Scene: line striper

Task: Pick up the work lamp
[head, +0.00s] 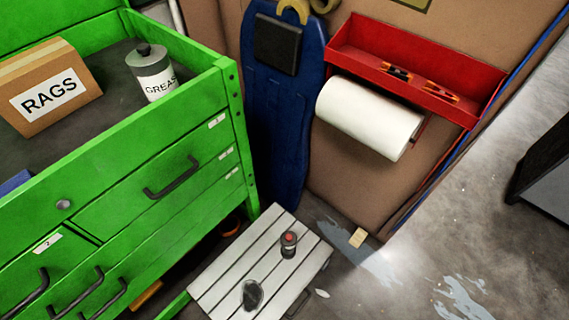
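No thing in the head view is clearly a work lamp. Two small things stand on a white slatted bench (222,281) at the bottom centre. One is a small dark upright cylinder with a red top (289,244). The other is a small dark grey rounded thing (251,295) nearer the front edge. I cannot tell whether either is the lamp. My gripper is not in view.
A green drawer cabinet (205,185) fills the left, with a RAGS box (50,88) and a grease can (152,72) on top. A blue creeper board (280,130), a red shelf (450,75) and a paper roll (365,115) are behind. Floor at right is mostly clear.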

